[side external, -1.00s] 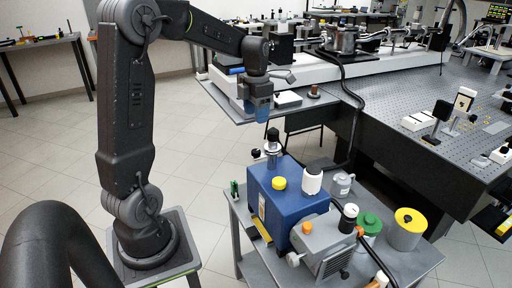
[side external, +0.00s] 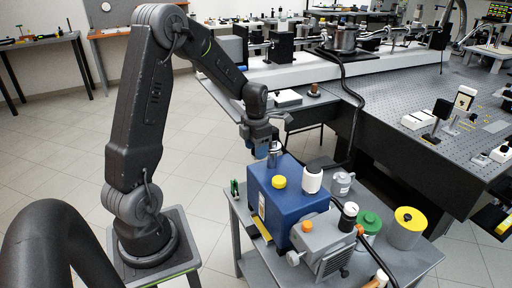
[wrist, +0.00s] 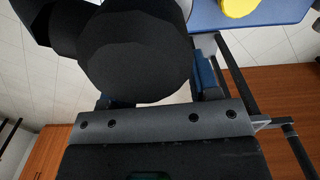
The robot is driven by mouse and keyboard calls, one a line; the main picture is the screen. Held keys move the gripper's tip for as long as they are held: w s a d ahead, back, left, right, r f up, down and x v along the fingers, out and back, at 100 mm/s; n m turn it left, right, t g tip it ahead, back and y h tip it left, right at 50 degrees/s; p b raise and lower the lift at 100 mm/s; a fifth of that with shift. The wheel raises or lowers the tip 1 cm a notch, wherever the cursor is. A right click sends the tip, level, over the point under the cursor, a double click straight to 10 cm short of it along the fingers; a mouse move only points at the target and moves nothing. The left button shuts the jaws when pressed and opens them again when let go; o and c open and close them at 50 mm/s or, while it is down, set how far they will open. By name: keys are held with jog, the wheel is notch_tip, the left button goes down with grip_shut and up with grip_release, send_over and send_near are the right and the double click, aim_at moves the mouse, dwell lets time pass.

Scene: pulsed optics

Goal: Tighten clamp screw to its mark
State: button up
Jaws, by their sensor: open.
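A black knob, likely the clamp screw, fills the upper middle of the wrist view (wrist: 135,50). The mark cannot be made out.
A yellow cap (side external: 279,182) sits on the blue box. The optical table (side external: 420,110) lies behind, to the right.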

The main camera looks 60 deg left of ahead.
jog(key=c, duration=0.9)
jog(key=shift+m, duration=3.1)
jog(key=o, duration=0.9)
jog(key=shift+r, duration=0.1)
